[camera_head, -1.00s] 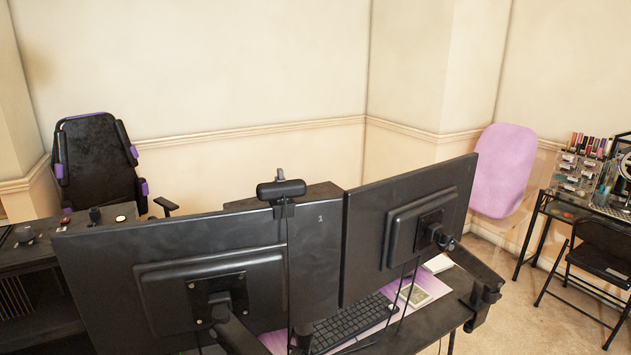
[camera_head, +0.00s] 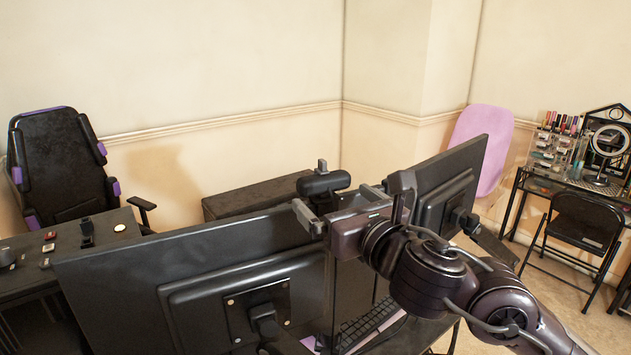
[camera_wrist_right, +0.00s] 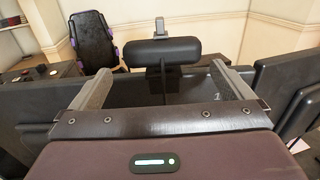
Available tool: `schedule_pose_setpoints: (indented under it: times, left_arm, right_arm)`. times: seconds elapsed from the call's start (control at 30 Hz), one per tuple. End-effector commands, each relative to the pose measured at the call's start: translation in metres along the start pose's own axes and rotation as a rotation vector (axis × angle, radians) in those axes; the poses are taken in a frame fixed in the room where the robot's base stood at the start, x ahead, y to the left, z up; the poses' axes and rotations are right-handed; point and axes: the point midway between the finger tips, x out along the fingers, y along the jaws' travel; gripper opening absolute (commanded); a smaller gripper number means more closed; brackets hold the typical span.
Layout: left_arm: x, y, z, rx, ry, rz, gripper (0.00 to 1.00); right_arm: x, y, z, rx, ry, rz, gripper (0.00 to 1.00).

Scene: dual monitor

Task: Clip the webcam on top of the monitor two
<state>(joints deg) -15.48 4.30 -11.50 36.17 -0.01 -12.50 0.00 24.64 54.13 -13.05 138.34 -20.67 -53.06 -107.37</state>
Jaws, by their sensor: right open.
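The black webcam (camera_head: 323,182) sits on the top edge of the left monitor (camera_head: 190,262), near that monitor's right end. It also shows in the right wrist view (camera_wrist_right: 163,50), centred between the fingers. My right gripper (camera_head: 334,204) is open at the webcam, with one finger to each side of it; I cannot tell whether either touches. The fingers also frame it in the wrist view (camera_wrist_right: 160,72). The right monitor (camera_head: 455,190) stands beyond my right arm, which partly hides it. My left gripper is out of view.
A keyboard (camera_head: 366,325) lies on the desk behind the monitors, partly hidden. A black and purple chair (camera_head: 62,165) stands at the left. A folding chair (camera_head: 583,225) and a makeup table (camera_head: 575,183) are at the right. Air above the monitors is clear.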

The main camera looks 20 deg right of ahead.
Motion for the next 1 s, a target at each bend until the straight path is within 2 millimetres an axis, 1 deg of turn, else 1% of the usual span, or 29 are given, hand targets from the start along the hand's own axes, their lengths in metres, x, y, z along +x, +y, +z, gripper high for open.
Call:
schedule_pose_setpoints:
  times: [0.2, 0.27, 0.33, 0.43, 0.5, 0.67, 0.77, 1.0]
  left_arm:
    - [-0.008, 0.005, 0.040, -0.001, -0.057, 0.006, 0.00]
    - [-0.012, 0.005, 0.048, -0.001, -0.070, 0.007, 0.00]
    - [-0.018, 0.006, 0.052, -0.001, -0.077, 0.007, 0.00]
    - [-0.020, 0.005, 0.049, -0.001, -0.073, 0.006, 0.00]
    - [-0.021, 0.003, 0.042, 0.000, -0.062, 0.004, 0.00]
    - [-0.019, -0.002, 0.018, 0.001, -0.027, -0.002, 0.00]
    - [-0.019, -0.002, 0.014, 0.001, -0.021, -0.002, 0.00]
    - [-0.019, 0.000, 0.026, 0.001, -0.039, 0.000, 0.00]
  right_arm:
    - [0.021, -0.001, 0.002, 0.006, 0.002, 0.001, 1.00]
    - [0.031, -0.002, 0.004, 0.008, 0.002, 0.001, 1.00]
    - [0.042, -0.004, 0.005, 0.009, 0.003, 0.000, 1.00]
    - [0.055, -0.004, 0.004, 0.009, 0.001, 0.001, 1.00]
    - [0.061, -0.004, 0.003, 0.008, 0.001, 0.001, 1.00]
    - [0.064, -0.004, 0.002, 0.005, 0.001, 0.000, 1.00]
    - [0.064, -0.004, 0.002, 0.005, 0.001, 0.000, 1.00]
    - [0.063, -0.004, 0.002, 0.006, 0.001, 0.000, 0.69]
